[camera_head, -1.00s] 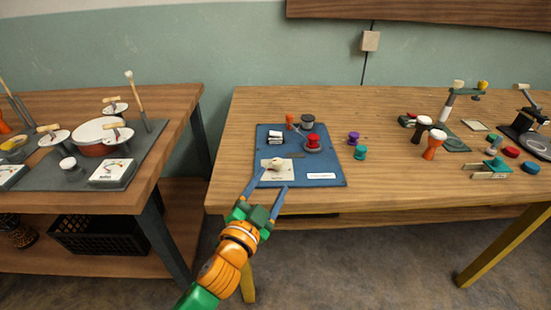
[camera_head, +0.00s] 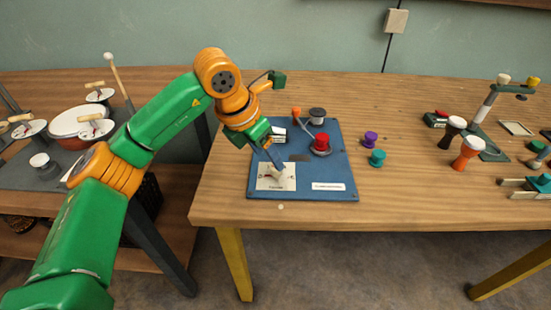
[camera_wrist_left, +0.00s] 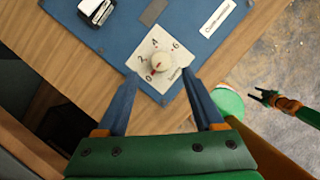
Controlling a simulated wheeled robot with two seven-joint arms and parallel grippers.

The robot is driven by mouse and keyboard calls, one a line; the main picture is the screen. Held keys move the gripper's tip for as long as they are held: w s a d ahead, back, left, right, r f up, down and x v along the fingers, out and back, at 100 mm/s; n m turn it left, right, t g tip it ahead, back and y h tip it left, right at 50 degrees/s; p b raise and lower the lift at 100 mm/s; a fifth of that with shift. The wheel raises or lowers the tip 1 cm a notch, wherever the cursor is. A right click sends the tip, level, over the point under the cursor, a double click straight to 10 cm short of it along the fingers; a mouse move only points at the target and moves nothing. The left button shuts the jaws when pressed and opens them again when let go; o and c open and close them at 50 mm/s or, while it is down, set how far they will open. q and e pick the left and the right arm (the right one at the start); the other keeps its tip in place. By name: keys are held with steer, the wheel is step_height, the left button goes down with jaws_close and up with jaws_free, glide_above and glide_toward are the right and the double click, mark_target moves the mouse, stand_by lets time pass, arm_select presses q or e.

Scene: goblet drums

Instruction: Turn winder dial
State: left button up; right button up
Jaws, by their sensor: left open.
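The winder dial is a pale round knob (camera_head: 279,175) on a white square plate (camera_head: 263,184) at the front left of the blue board. In the left wrist view the knob (camera_wrist_left: 161,62) has a red mark towards the 0; the plate (camera_wrist_left: 173,86) shows 0, 2, 4 and 6. My left gripper (camera_wrist_left: 160,74) is open, with a blue finger on either side just short of the knob and nothing between them. In the head view the left gripper (camera_head: 275,160) comes down over the plate. What seems to be my right gripper (camera_wrist_left: 261,96) shows small in the wrist view.
The blue board (camera_head: 341,165) also carries a red spool (camera_head: 321,142), a dark spool (camera_head: 317,116) and a white label (camera_head: 328,187). Purple (camera_head: 370,139) and teal (camera_head: 377,158) spools stand to its right. Goblet drums (camera_head: 467,153) stand farther right. The table's front edge is close.

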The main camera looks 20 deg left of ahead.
mark_target(273, 169)
arm_select(q)
steer(key=x, duration=0.4)
steer(key=shift+w+d+f, duration=0.15)
steer(key=shift+f, duration=0.2)
jaws_close()
